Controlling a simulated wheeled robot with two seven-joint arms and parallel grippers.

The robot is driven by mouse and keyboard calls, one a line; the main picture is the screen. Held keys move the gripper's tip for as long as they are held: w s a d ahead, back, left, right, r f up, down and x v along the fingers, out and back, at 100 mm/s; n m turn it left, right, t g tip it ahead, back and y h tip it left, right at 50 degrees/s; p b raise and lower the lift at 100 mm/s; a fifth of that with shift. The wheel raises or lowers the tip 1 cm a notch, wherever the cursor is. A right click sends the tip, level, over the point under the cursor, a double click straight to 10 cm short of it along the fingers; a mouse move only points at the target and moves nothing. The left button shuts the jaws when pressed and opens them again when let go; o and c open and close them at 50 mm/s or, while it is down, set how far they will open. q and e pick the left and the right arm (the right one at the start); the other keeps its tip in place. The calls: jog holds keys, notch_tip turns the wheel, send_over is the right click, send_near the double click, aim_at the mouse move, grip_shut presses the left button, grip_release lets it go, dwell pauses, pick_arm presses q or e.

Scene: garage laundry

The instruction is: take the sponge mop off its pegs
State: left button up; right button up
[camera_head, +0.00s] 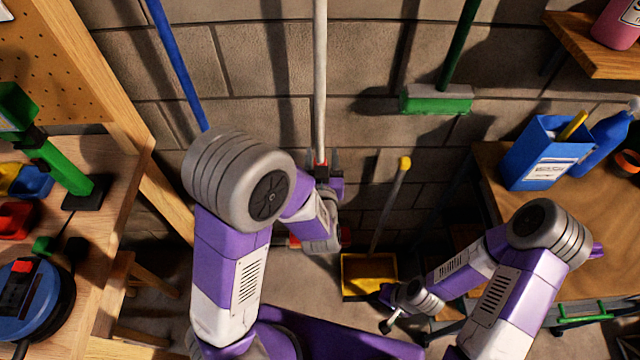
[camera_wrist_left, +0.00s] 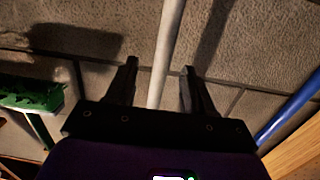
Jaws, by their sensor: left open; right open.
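The sponge mop appears to be the tool with the long white pole (camera_head: 320,75), which hangs upright against the block wall. Red parts show low on it behind my left wrist, and its head is mostly hidden. My left gripper (camera_head: 322,163) is at the lower part of the pole. In the left wrist view the white pole (camera_wrist_left: 167,45) runs between the two spread fingers of my open left gripper (camera_wrist_left: 160,68), with gaps on both sides. My right gripper (camera_head: 388,303) is open and empty, low at the right. The pegs cannot be made out.
A blue pole (camera_head: 177,62) hangs left of the mop and a green broom (camera_head: 436,100) right of it. A yellow dustpan (camera_head: 369,277) with a long handle stands below. Workbenches flank both sides; the right one (camera_head: 500,165) holds a blue box (camera_head: 541,155).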

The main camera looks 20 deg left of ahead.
aim_at(320, 133)
pick_arm(q)
jog(key=shift+w+a+r+t+y, duration=0.1)
jog(key=shift+r+t+y, duration=0.1)
jog(key=shift+r, duration=0.35)
jog(key=shift+w+a+r+t+y, duration=0.1)
jog(key=shift+r+t, duration=0.1)
jog(key=shift+r, duration=0.35)
jog(key=b+x, duration=0.1)
jog(key=x, duration=0.6)
grip_shut()
dwell(0.4)
